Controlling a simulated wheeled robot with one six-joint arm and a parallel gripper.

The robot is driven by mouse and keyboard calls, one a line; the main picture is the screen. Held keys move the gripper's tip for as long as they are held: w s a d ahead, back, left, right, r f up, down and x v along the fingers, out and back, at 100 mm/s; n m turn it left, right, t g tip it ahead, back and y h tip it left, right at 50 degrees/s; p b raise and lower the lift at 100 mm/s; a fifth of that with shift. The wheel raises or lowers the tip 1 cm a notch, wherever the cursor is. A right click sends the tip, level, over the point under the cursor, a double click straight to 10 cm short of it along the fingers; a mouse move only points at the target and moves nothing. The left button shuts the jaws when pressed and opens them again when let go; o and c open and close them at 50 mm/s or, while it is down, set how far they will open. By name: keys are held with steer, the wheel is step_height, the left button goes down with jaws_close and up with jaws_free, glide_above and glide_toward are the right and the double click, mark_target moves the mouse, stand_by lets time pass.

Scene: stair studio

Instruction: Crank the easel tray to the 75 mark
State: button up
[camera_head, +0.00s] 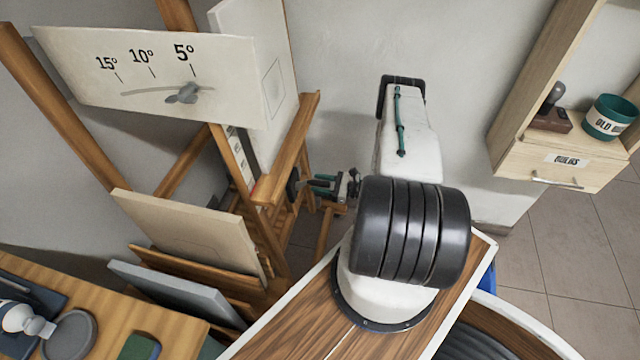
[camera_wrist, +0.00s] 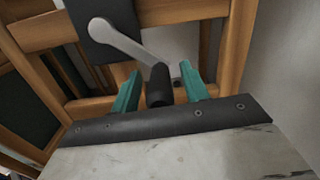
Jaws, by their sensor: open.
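The easel tray (camera_head: 290,150) is a wooden ledge on the easel, left of centre in the head view. A pale scale strip (camera_head: 238,160) stands beside it, too small to read and partly hidden. In the wrist view the crank has a grey arm (camera_wrist: 128,44) on a dark plate (camera_wrist: 100,25) and a black handle (camera_wrist: 159,88). My gripper (camera_wrist: 160,70) is open, with one green finger on each side of the handle. In the head view my gripper (camera_head: 318,184) is at the easel's right side, by the tray's near end.
A white board with angle marks (camera_head: 150,70) hangs at the upper left. Canvases (camera_head: 190,235) lean below the easel. A wooden table (camera_head: 90,325) with items is at the lower left. A shelf unit with a drawer (camera_head: 555,163) and teal pot (camera_head: 610,118) is at the right.

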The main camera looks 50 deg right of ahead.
steer(key=shift+w, duration=0.1)
jaws_close()
